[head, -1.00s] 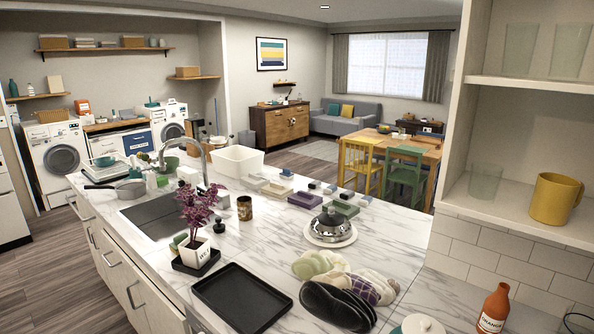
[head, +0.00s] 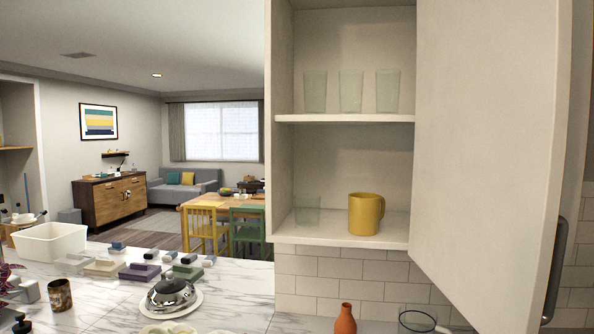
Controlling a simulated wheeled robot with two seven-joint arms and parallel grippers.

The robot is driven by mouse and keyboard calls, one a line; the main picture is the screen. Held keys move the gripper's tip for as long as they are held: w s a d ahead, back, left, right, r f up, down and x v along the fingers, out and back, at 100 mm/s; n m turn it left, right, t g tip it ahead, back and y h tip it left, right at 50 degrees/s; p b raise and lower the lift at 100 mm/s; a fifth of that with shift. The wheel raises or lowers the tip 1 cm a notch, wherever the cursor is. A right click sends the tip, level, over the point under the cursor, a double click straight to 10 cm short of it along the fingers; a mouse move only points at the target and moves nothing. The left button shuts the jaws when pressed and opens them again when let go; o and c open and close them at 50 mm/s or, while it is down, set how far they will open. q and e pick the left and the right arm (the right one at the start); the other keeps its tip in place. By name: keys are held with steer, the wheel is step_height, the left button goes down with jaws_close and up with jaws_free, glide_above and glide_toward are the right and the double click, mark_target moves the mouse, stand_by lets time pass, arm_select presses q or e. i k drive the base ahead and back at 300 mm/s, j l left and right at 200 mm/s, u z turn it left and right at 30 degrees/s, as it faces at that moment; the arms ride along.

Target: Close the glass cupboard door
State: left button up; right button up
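The cupboard (head: 284,130) on the wall stands open at the right of the head view. Its door (head: 485,140) is a plain off-white panel hinged on the right side of the opening and swung out toward me. A dark bar handle (head: 554,270) sits on the door's lower right edge. Inside are several clear glasses (head: 351,91) on the upper shelf, and one glass (head: 307,211) with a yellow mug (head: 365,213) on the lower shelf. Neither of my grippers is in view.
Below the cupboard, an orange bottle (head: 345,319) and a clear glass container (head: 417,320) stand on the counter. The marble counter (head: 240,290) holds a silver domed dish (head: 171,293), small boxes (head: 137,271) and a white basin (head: 50,242). The air before the shelves looks clear.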

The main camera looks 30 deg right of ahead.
mark_target(488, 228)
steer(key=l+z, duration=0.25)
steer(key=z, duration=0.15)
steer(key=l+z, duration=0.25)
steer(key=z, duration=0.2)
steer(key=i+l+z, duration=0.15)
steer(key=z, duration=0.25)
